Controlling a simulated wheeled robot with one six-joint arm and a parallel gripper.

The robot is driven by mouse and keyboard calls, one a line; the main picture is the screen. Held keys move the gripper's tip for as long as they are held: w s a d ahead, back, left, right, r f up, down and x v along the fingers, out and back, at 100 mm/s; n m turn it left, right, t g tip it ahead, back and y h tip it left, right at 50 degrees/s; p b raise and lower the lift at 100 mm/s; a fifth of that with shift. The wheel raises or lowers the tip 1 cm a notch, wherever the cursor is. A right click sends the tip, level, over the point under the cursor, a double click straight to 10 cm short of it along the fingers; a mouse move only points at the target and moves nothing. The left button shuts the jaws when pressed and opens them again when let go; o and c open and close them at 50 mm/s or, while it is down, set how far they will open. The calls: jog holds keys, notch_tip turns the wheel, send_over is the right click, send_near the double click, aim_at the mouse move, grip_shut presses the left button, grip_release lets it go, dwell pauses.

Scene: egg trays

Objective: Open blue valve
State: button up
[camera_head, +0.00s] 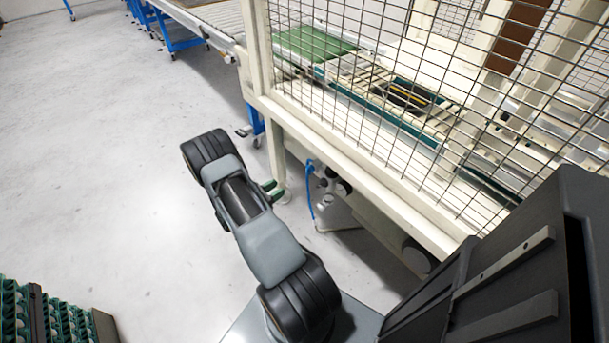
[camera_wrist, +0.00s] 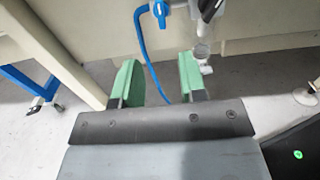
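The blue valve (camera_wrist: 160,12) is at the top edge of the wrist view, on a grey fitting, partly cut off. In the head view it is the small blue part (camera_head: 310,168) under the machine's cream frame. My gripper (camera_wrist: 158,85) is open, its two green fingers apart with nothing held between them. The valve lies beyond the fingertips, roughly in line with the gap, and is not touched. In the head view my gripper (camera_head: 272,188) is left of the valve and slightly below it.
A blue hose (camera_wrist: 142,45) hangs below the fitting, behind the finger gap. A clear bowl (camera_wrist: 202,52) hangs right of it. The cream frame (camera_head: 355,170) with wire mesh stands above. Egg trays (camera_head: 35,315) are at lower left. The floor (camera_head: 110,160) at left is clear.

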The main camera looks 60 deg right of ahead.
aim_at(306, 171)
jog(key=b+x, duration=0.1)
jog(key=x, duration=1.2)
jog(key=shift+s, duration=0.1)
jog(key=shift+a, duration=0.1)
jog(key=shift+c, duration=0.3)
